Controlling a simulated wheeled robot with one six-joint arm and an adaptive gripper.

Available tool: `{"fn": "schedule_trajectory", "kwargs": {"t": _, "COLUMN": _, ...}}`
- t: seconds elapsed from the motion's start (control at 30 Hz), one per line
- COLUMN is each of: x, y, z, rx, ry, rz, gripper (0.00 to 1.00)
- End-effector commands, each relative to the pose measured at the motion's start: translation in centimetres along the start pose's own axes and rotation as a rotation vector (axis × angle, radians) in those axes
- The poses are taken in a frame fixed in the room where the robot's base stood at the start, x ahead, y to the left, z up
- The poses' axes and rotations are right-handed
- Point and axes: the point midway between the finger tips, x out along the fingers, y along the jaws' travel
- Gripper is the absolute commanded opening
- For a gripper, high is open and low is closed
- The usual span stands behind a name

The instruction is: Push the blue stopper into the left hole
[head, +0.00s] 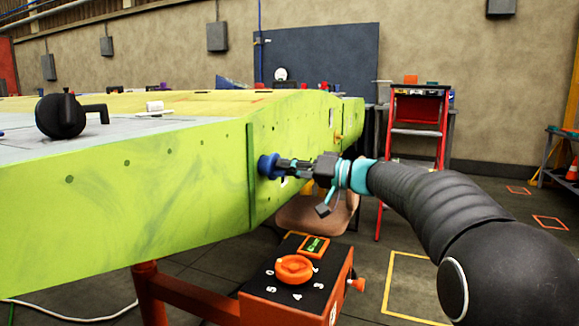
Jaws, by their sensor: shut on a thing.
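The blue stopper (267,166) is at the green side face of the wing (120,205), just right of a vertical seam strip. My gripper (284,167) reaches in from the right and is shut on the stopper. The stopper's far end meets or nearly meets the green face. I cannot tell how deep it sits, and any hole behind it is hidden. A pale opening shows just below my gripper. Several small dark holes dot the green face to the left.
An orange control box with a round knob (294,269) stands below my gripper. A black round tool (61,116) lies on the wing top. A red step ladder (414,125) stands behind at the right. Open floor lies between the box and ladder.

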Motion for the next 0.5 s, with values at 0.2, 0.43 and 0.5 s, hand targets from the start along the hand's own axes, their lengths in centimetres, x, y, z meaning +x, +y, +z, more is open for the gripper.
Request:
{"fn": "schedule_trajectory", "kwargs": {"t": 0.2, "x": 0.6, "y": -0.1, "z": -0.1, "rx": 0.000, "ry": -0.001, "rz": -0.001, "gripper": 0.00}}
{"fn": "schedule_trajectory", "kwargs": {"t": 0.43, "x": 1.2, "y": -0.1, "z": 0.0, "rx": 0.000, "ry": -0.001, "rz": 0.000, "gripper": 0.00}}
{"fn": "schedule_trajectory", "kwargs": {"t": 0.5, "x": 1.4, "y": -0.1, "z": 0.0, "rx": 0.000, "ry": -0.001, "rz": 0.000, "gripper": 0.00}}
